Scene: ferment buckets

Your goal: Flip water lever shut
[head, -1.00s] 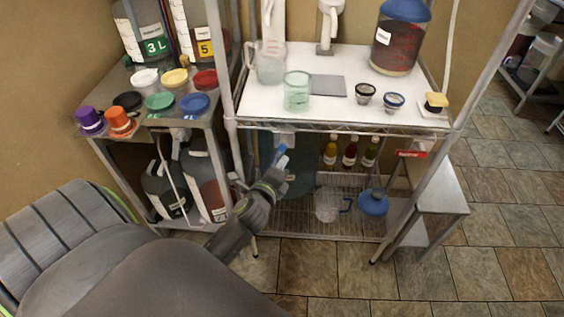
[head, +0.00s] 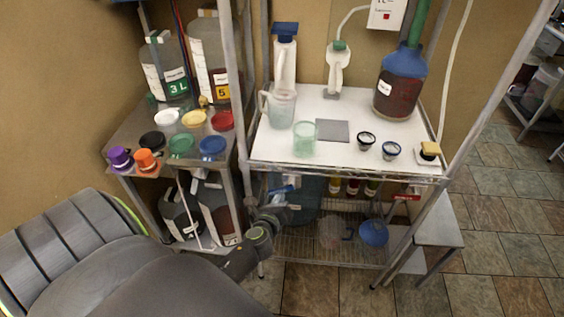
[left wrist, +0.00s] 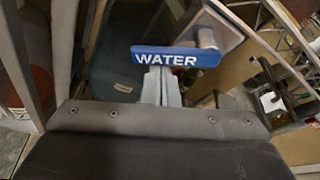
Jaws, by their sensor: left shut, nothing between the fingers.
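The water lever is a blue bar marked WATER in the left wrist view (left wrist: 177,57), lying nearly level across that picture, with a round metal fitting behind its right end. In the head view the blue lever (head: 283,189) is small, under the front edge of the white-topped table (head: 285,150). My left gripper (head: 277,207) is at the lever, shut and empty. In the left wrist view its fingertips (left wrist: 160,80) overlap the lever's lower edge; I cannot tell whether they touch it. My right gripper is out of view.
A clear pitcher (head: 281,107), a green-tinted glass (head: 304,138) and a grey pad (head: 332,131) stand on the tabletop. A wire shelf (head: 310,243) below holds a jug and a blue-lidded container (head: 373,234). Colored lids (head: 181,145) sit on the left stand. A metal post rises close to my arm.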

